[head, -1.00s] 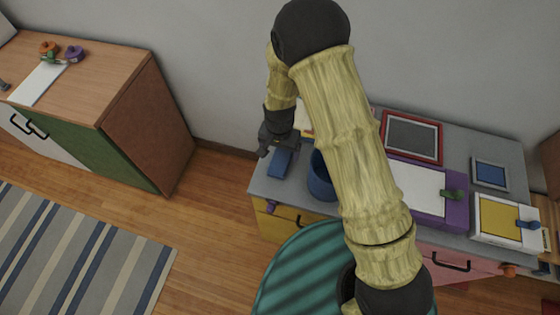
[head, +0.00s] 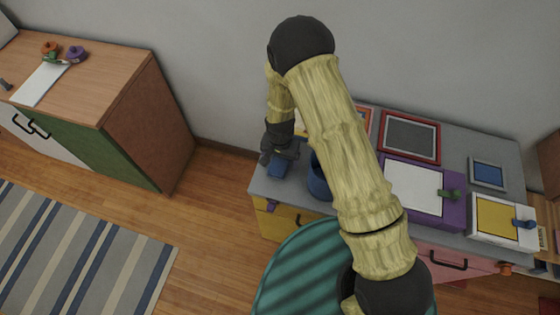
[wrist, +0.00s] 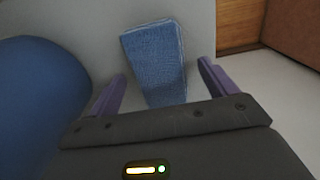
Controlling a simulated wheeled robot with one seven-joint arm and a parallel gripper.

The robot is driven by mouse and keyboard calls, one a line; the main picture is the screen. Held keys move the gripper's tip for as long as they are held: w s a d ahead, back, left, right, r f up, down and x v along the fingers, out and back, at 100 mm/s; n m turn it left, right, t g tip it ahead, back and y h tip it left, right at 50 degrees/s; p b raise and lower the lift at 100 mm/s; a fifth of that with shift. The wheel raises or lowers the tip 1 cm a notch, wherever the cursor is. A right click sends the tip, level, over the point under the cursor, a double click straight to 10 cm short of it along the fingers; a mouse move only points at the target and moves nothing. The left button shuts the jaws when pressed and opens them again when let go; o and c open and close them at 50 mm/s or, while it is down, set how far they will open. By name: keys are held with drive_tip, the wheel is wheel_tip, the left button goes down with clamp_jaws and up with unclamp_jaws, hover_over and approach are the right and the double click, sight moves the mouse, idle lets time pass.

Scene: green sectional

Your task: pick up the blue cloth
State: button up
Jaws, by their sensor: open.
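The blue cloth (wrist: 155,60) lies flat on the grey dresser top, seen in the wrist view ahead of and partly between the fingers. In the head view the cloth (head: 278,169) shows at the left end of the dresser, partly covered by my gripper. My gripper (head: 276,156) is just above it, and in the wrist view my gripper (wrist: 162,92) has its two purple fingers apart, one on each side of the cloth's near end. Nothing is held. The near edge of the cloth is hidden behind the gripper body.
A dark blue round container (head: 318,180) stands close right of the cloth; in the wrist view the container (wrist: 40,110) fills the left side. Picture frames (head: 411,137) and a purple box (head: 455,208) occupy the dresser's right part. The dresser's left edge is near the cloth.

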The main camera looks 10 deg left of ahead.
sight(280, 160)
drive_tip(key=c, duration=1)
drive_tip(key=shift+c, duration=0.2)
wheel_tip(280, 160, up, 10)
drive_tip(key=b, duration=0.1)
idle(0.4)
